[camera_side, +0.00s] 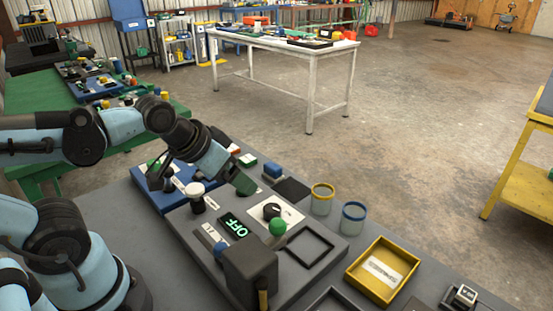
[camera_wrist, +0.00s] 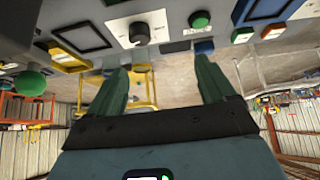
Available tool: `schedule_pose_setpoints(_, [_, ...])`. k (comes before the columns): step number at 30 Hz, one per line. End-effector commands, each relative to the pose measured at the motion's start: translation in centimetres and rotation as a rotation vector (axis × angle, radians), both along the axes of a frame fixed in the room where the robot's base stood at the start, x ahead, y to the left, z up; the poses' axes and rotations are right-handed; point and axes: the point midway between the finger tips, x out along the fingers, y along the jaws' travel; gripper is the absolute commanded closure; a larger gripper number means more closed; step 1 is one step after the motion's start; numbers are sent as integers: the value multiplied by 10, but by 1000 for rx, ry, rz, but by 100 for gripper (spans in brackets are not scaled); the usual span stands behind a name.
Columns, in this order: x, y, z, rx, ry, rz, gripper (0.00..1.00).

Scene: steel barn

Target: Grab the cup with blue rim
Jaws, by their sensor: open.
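The cup with the blue rim (camera_side: 353,219) stands upright near the right edge of the grey work surface in the side view. Another cup with a yellow rim (camera_side: 322,200) stands just behind and left of it. My gripper (camera_side: 244,184) hangs above the panel, left of both cups and apart from them. In the wrist view, my gripper (camera_wrist: 163,82) shows two green fingers spread apart with nothing between them.
A black dial on a white plate (camera_side: 273,211), a green knob (camera_side: 278,227) and a dark square frame (camera_side: 308,246) lie between my gripper and the front. A yellow tray (camera_side: 381,271) sits right of the frame. A white-topped knob (camera_side: 196,196) stands left of my gripper.

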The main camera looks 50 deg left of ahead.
Motion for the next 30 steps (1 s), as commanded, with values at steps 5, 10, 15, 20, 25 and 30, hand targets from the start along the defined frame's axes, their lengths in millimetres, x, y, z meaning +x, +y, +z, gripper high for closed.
schedule_pose_setpoints(5, [2,-1,2,18,9,-19,17])
schedule_pose_setpoints(10, [19,-6,13,139,72,-143,17])
schedule_pose_setpoints(15, [48,-16,26,338,174,-341,17])
schedule_pose_setpoints(20, [79,-28,32,525,271,-520,17])
schedule_pose_setpoints(25, [112,-48,33,718,377,-697,17])
schedule_pose_setpoints(30, [143,-74,27,906,486,-859,17])
